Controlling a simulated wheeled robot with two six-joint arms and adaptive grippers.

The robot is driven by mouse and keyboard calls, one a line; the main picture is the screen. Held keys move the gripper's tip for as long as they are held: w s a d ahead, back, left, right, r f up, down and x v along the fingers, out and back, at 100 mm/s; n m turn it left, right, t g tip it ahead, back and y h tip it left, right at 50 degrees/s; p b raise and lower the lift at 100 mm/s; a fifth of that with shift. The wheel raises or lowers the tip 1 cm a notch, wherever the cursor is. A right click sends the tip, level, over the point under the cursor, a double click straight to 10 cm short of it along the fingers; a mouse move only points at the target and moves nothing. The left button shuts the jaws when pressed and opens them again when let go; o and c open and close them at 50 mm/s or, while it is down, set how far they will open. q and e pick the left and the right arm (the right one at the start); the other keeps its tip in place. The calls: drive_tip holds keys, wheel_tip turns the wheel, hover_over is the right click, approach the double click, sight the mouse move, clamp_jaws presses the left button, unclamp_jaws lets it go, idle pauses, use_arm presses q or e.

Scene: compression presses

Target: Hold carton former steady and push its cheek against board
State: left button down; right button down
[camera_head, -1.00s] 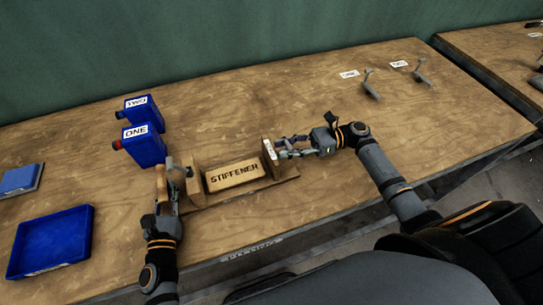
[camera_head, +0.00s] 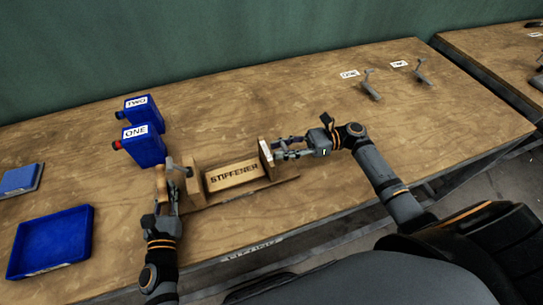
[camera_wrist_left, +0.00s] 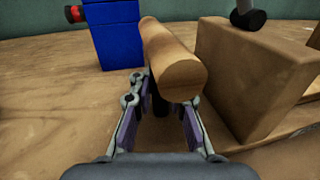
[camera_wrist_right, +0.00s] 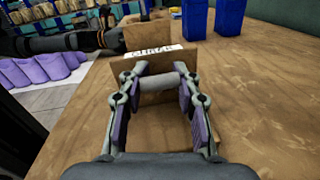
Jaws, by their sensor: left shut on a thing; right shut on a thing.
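The carton former (camera_head: 240,193) is a wooden base with a fixed block (camera_head: 193,183) at its left end and a sliding cheek (camera_head: 265,158) at its right end. The STIFFENER board (camera_head: 233,174) lies between them, and the cheek appears to be at or very near its right end. My left gripper (camera_head: 171,190) is shut on the wooden handle (camera_wrist_left: 172,62) beside the fixed block. My right gripper (camera_head: 278,147) is shut on the grey bar (camera_wrist_right: 158,82) on the outer side of the labelled cheek (camera_wrist_right: 151,65).
Blue containers ONE (camera_head: 146,150) and TWO (camera_head: 139,107) stand behind the former. A blue tray (camera_head: 50,262) and a smaller blue item (camera_head: 20,180) lie at left. Two grey levers (camera_head: 371,86) with labels stand at back right. The table between is clear.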

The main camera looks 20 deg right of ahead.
drive_tip(key=shift+a, duration=0.65)
drive_tip(key=c, duration=0.8)
unclamp_jaws()
drive_tip(key=shift+c, duration=0.2)
drive_tip(key=d, duration=0.4)
drive_tip(key=s+d, duration=0.1)
drive_tip(key=d, duration=0.7)
drive_tip(key=shift+s, duration=0.2)
use_arm(q)
drive_tip(key=c, duration=1.2)
unclamp_jaws()
drive_tip(key=shift+s, duration=0.1)
